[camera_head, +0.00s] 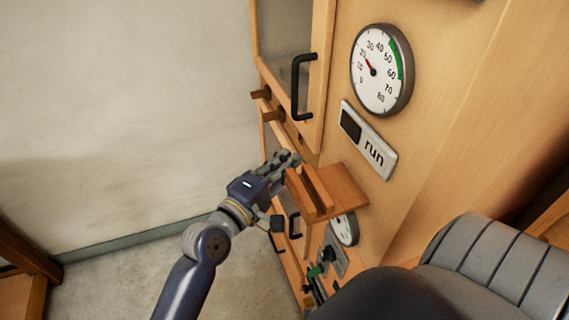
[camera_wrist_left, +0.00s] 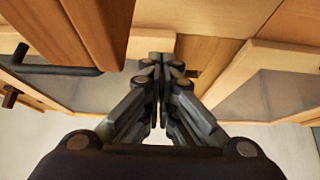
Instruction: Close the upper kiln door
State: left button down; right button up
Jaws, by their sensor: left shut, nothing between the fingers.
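The upper kiln door (camera_head: 318,60) is a wood frame with a dark pane and a black bar handle (camera_head: 303,87), at the top middle of the head view. I cannot tell how far it stands from its frame. My left gripper (camera_head: 292,160) is shut and empty, below that handle and close to the kiln front, left of a wooden bracket (camera_head: 340,186). In the left wrist view its fingers (camera_wrist_left: 160,62) meet in front of wood framing, with grey panes to both sides. A black bar handle (camera_wrist_left: 55,70) shows at left. My right gripper is out of view.
A round gauge (camera_head: 380,70) and a "run" plate (camera_head: 368,140) are on the kiln front. Wooden pegs (camera_head: 261,94) stick out beside the upper door. A lower handle (camera_head: 294,225) and second gauge (camera_head: 345,229) sit below. The floor (camera_head: 150,280) at left is free.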

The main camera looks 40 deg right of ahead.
pick_arm(q)
jog(key=shift+w, duration=0.1)
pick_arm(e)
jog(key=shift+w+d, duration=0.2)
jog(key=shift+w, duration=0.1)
pick_arm(q)
jog(key=v, duration=1.2)
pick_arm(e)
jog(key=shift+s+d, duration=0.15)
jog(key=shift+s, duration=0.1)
pick_arm(q)
jog(key=shift+f, duration=0.1)
